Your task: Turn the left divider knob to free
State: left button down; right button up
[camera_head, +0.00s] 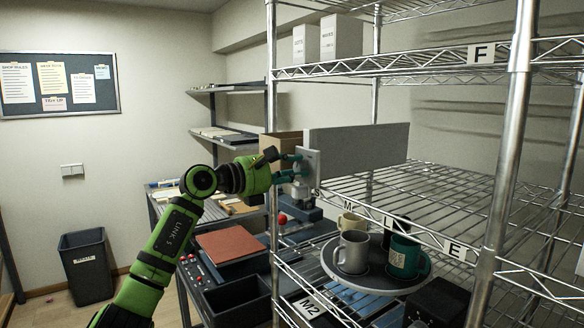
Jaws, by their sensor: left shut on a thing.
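A grey divider panel (360,146) stands on edge on the middle wire shelf, with a pale end plate (312,165) at its near left end. My left gripper (298,166) reaches in from the left with its teal fingers at this plate. It is shut on the left divider knob, which the fingers mostly hide, so its turn position cannot be read. My right gripper is not in view.
Chrome shelf posts (509,135) stand close on the right. Below, a round tray (350,281) holds a grey mug (352,252), a green mug (403,257) and others. A workbench with a reddish-brown pad (230,245) lies beneath my arm.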

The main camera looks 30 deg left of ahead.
pick_arm(q)
jog(key=n+p, duration=0.1)
jog(key=n, duration=0.3)
jog(key=n+p, duration=0.1)
jog(key=n, duration=0.1)
jog(key=shift+r+p, duration=0.35)
jog(key=shift+r, duration=0.05)
jog(key=n+p, duration=0.2)
jog(key=n, duration=0.3)
jog(key=shift+a+p, duration=0.15)
jog(key=shift+p, duration=0.2)
jog(key=shift+n, duration=0.4)
jog(key=c, duration=1.2)
grip_release()
jog(key=shift+o, duration=1.3)
jog(key=shift+f, duration=0.2)
